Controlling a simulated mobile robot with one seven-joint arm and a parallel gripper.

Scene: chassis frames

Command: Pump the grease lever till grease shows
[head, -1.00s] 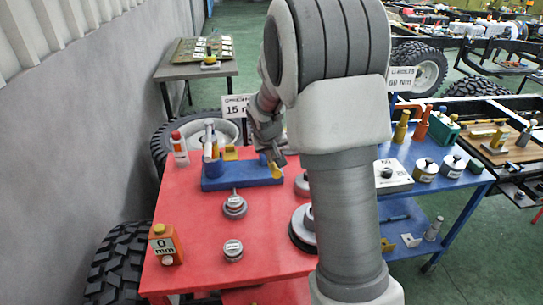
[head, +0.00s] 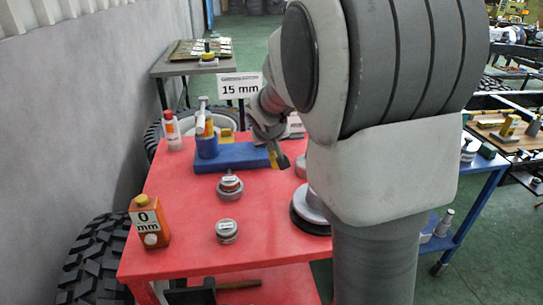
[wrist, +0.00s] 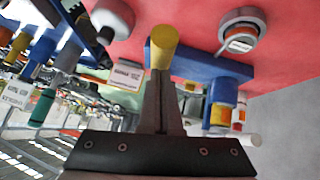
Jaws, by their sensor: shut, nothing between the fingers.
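The grease pump has a blue base (head: 237,156) at the back of the red table, with a blue cylinder (head: 207,146) at its left end. A yellow grip (head: 272,158), apparently the lever's end, shows at the base's right end. My gripper (head: 282,161) is beside the yellow grip, its fingers closed together and empty. In the wrist view the fingertips (wrist: 160,78) meet the lower end of the yellow grip (wrist: 163,47) or overlap it; I cannot tell if they touch. The blue cylinder (wrist: 219,115) also shows there. No grease is discernible.
An orange container (head: 149,222) marked "0 mm" stands front left. Two round grey parts (head: 229,192) (head: 227,232) sit mid-table. A red-capped bottle (head: 172,132) stands behind left. My arm hides much of the right.

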